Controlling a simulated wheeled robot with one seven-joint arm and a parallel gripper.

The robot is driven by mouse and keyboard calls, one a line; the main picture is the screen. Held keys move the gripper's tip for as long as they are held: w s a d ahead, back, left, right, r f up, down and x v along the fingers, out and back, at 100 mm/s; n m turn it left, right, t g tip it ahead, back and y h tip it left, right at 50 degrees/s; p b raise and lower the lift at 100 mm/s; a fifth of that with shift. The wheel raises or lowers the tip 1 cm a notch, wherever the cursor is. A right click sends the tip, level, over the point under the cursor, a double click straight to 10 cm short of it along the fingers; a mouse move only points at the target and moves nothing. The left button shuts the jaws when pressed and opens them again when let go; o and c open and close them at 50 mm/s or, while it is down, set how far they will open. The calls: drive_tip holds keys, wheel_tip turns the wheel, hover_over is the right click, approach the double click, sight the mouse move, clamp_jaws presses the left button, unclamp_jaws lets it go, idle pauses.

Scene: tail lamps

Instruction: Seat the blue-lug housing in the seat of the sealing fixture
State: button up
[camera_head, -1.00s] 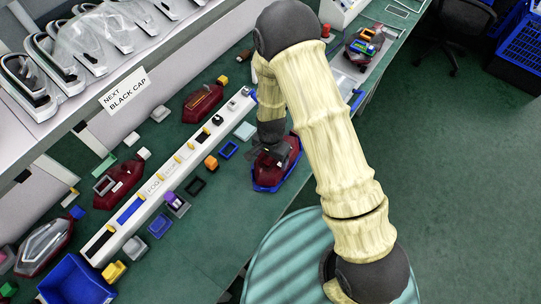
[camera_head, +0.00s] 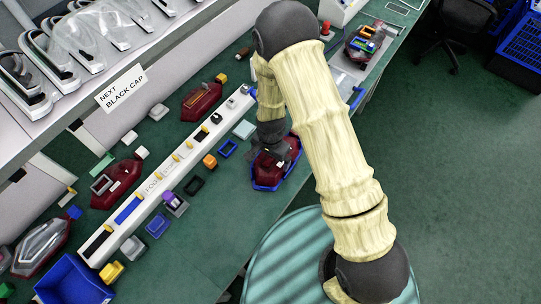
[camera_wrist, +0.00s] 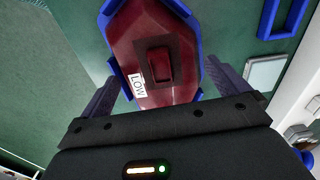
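A dark red housing (camera_head: 268,172) with blue edging around it lies on the green bench under my gripper (camera_head: 274,150). In the wrist view the same housing (camera_wrist: 143,35) shows a dark-framed rectangular recess and a white LOW label. Blue pieces (camera_wrist: 110,12) flank it; I cannot tell whether they are lugs or a cradle. My gripper (camera_wrist: 163,75) is open, its two dark fingers apart at either side of the housing's near end. Nothing is clearly held. The sealing fixture cannot be identified for certain.
Other red housings (camera_head: 202,101) lie beyond a long white parts rail (camera_head: 165,172). Small coloured frames and caps sit along it. A blue bin (camera_head: 72,280) stands lower left. A housing with coloured parts (camera_head: 364,42) is at upper right. A shelf of clear lenses overhangs the back.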

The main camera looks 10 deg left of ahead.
drive_tip(key=shift+s+a, duration=0.15)
drive_tip(key=shift+s, duration=0.05)
drive_tip(key=shift+w+d+r, duration=0.15)
drive_tip(key=shift+d+r, duration=0.05)
drive_tip(key=shift+r, duration=0.45)
wheel_tip(320, 180, up, 16)
drive_tip(key=b, duration=0.1)
drive_tip(key=shift+a, duration=0.15)
drive_tip(key=s+d+r+n+t, duration=0.1)
drive_tip(key=s+d+r+n, duration=0.1)
drive_tip(key=d, duration=0.8)
drive_tip(key=s+d+r+n+t, duration=0.1)
drive_tip(key=s+d+r+n, duration=0.2)
drive_tip(key=d+r, duration=0.3)
drive_tip(key=s+d, duration=0.1)
drive_tip(key=d, duration=0.3)
drive_tip(key=shift+s+r+n+t, duration=0.2)
drive_tip(key=shift+s+n+t, duration=0.1)
drive_tip(key=shift+s, duration=0.1)
